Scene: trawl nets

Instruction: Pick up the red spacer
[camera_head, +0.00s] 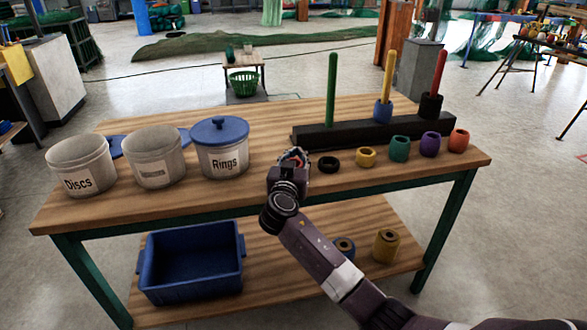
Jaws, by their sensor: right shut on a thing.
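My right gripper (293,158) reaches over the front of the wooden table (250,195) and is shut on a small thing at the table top. Only a little red shows between the fingers, which fits the red spacer; the gripper hides most of it. To its right stands a row of loose spacers: black (328,164), yellow (366,156), green (399,149), purple (430,145) and orange-red (459,140). My left gripper is not in view.
Behind the row is a black base (345,133) with green, yellow and red pegs; a blue spacer (382,111) and a dark one (431,105) sit on two pegs. Tubs for discs (82,180) and rings (223,163) flank another tub (152,172). A blue bin (190,292) is below.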

